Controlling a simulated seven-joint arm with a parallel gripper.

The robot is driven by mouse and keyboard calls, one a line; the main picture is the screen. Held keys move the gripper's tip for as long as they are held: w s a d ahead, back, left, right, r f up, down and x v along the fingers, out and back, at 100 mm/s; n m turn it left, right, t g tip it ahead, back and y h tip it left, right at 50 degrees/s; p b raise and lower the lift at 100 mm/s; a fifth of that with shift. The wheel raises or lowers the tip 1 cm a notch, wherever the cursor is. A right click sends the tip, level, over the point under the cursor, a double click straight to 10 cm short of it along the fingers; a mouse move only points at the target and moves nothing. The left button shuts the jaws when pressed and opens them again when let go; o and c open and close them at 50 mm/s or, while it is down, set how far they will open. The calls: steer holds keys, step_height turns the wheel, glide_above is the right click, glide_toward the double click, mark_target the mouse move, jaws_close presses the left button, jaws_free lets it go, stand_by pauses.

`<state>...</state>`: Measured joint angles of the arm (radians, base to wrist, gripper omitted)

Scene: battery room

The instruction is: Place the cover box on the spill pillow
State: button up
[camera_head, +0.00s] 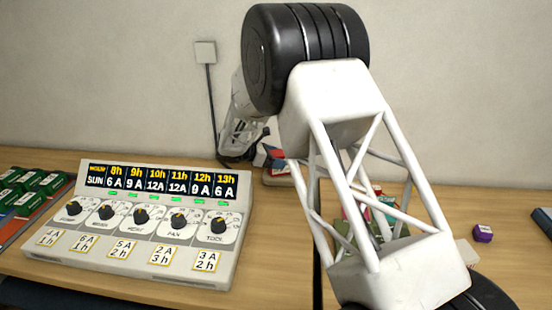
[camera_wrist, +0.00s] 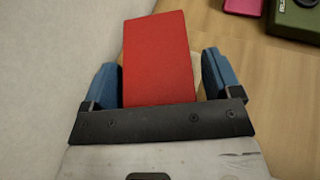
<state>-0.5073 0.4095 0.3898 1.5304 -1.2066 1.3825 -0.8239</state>
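My gripper (camera_wrist: 158,82) has two blue fingers, one on either side of a red box (camera_wrist: 158,58) in the wrist view. The left finger is close against the box; a narrow gap shows at the right finger, so the gripper looks open around it. In the head view the gripper (camera_head: 266,155) is small and far back near the wall, with the red box (camera_head: 261,159) beside it. A low brownish thing (camera_head: 279,180) lies under that spot. I cannot tell for sure whether the red box is the cover box, nor which thing is the spill pillow.
A panel with dials (camera_head: 140,225) stands at left, with green packs (camera_head: 40,182) beyond it. Pink and dark green things (camera_wrist: 294,17) lie right of the gripper, partly behind my arm in the head view. The wall is close behind.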

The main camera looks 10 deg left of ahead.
steer(key=shift+r, duration=0.15)
steer(key=v, duration=1.2)
steer(key=shift+w, duration=0.1)
steer(key=shift+d+r, duration=0.15)
stand_by(0.7)
steer(key=s+d+r+m+g+y, duration=0.2)
steer(key=s+d+r+m, duration=0.25)
steer(key=s+d, duration=0.4)
steer(key=s+d+r+m+g+y, duration=0.1)
steer(key=s+d+r+m+y, duration=0.15)
steer(key=s+d+r, duration=0.6)
steer(key=s+d+r+m+g+y, duration=0.15)
steer(key=s+d+m, duration=0.25)
steer(key=d, duration=0.8)
steer(key=s+d+f+m+y, duration=0.1)
steer(key=s+d+m+y, duration=0.1)
steer(key=s, duration=0.8)
steer(key=s+d+f+m+t+y, duration=0.1)
steer(key=s+d+m, duration=0.3)
steer(key=s, duration=0.6)
steer(key=s+d+f+m+y, duration=0.1)
steer(key=s+d+m+y, duration=0.2)
steer(key=s, duration=0.7)
steer(key=d+m, duration=0.1)
steer(key=m, duration=0.1)
steer(key=shift+m+t+y, duration=0.3)
steer(key=shift+m+t, duration=0.05)
steer(key=shift+m, duration=0.05)
